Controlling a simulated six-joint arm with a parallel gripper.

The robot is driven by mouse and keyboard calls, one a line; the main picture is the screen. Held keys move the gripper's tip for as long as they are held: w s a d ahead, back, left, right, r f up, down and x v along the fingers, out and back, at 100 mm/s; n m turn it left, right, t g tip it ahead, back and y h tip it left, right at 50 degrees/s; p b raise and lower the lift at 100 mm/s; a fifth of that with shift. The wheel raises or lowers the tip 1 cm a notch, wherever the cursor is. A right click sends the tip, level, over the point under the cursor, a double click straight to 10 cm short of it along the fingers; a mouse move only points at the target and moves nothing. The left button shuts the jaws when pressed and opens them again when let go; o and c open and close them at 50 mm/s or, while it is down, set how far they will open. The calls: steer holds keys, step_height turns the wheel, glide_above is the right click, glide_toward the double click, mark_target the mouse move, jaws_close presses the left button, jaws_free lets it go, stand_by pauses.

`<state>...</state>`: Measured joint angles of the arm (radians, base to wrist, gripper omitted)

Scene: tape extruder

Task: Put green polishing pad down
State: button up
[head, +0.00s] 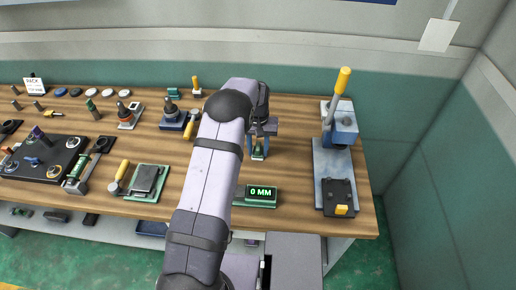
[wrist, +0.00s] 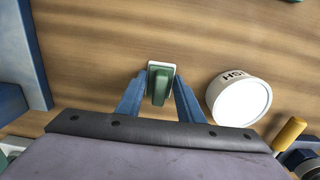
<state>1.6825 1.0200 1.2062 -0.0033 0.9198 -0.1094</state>
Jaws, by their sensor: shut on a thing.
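The green polishing pad (wrist: 160,82) is a small green block with a pale edge, between the blue fingers of my gripper (wrist: 159,98) in the wrist view. My gripper is shut on it. In the head view my gripper (head: 260,144) is over the bench's middle, with the pad (head: 258,153) at its fingertips, low over the wood. I cannot tell whether the pad touches the bench.
A white lettered cylinder (wrist: 240,100) stands just right of the gripper in the wrist view. A lever press (head: 336,150) stands at the right, and a green "0 MM" display (head: 261,196) at the front. Bare wood (head: 295,160) lies between gripper and press.

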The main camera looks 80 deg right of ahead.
mark_target(258, 146)
steer(key=o, duration=1.1)
step_height(258, 146, up, 12)
steer(key=b, duration=0.3)
steer(key=shift+b, duration=0.35)
steer(key=shift+r, duration=0.1)
